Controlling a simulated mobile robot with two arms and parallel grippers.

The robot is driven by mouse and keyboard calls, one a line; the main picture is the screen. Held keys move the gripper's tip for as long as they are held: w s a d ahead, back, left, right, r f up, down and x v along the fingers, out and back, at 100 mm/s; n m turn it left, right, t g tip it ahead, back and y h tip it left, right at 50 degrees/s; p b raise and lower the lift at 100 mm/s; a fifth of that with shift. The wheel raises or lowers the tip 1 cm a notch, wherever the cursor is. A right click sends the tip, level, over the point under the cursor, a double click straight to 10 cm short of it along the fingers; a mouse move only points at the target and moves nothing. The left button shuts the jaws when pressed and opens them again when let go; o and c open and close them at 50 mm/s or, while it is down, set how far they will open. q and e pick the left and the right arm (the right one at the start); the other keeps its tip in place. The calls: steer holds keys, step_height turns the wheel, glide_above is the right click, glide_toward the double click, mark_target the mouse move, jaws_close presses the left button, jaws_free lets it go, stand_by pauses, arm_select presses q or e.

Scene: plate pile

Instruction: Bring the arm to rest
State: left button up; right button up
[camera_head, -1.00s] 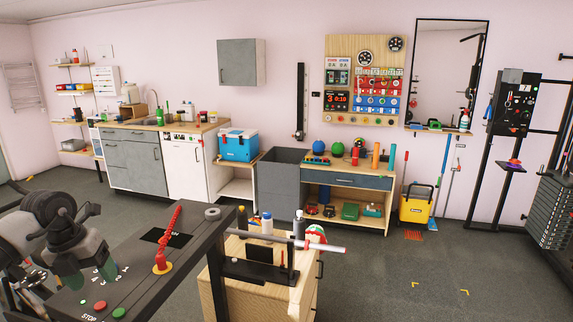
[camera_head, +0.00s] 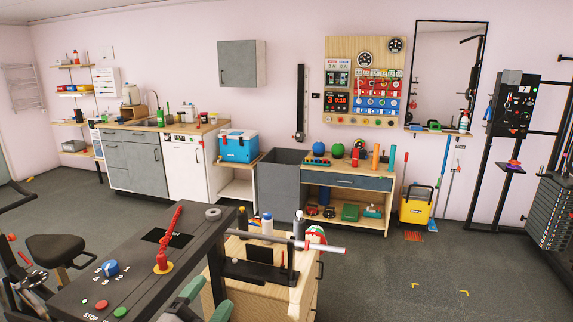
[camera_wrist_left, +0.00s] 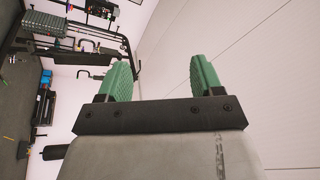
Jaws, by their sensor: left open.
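My left gripper (camera_head: 205,298) shows at the bottom edge of the head view, just right of the dark console. Only its green fingers and a little of its body are in the picture. In the left wrist view the gripper (camera_wrist_left: 161,76) has its two green fingers spread apart with nothing between them. The wrist camera sees a pale wall behind the fingers and gym equipment at the left. My right gripper is not in view.
The dark console (camera_head: 135,262) carries a blue knob (camera_head: 110,268), a red lever (camera_head: 166,242) and push buttons. A wooden cabinet (camera_head: 285,285) with bottles and a metal bar stands close by the left gripper. Open grey floor lies at the right.

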arm_select(q)
steer(key=s+a+f+n+g+y, duration=0.3)
steer(key=s+f+n+y, duration=0.2)
steer(key=f+n, duration=0.15)
steer(key=s+a+f+n+g+y, duration=0.4)
steer(key=s+f+n+y, duration=0.1)
steer(key=f+n, duration=0.15)
steer(key=s+f+n+g+h, duration=0.1)
steer(key=s+f+g, duration=0.3)
steer(key=s, duration=0.4)
steer(key=s+f+g, duration=0.4)
steer(key=s, duration=0.5)
step_height(320, 180, down, 26)
steer(key=g, duration=0.2)
steer(key=s+a+f+g, duration=0.1)
steer(key=s+a+f, duration=0.1)
steer(key=s+f, duration=1.4)
steer(key=shift+s+a, duration=0.2)
steer(key=shift+s, duration=0.25)
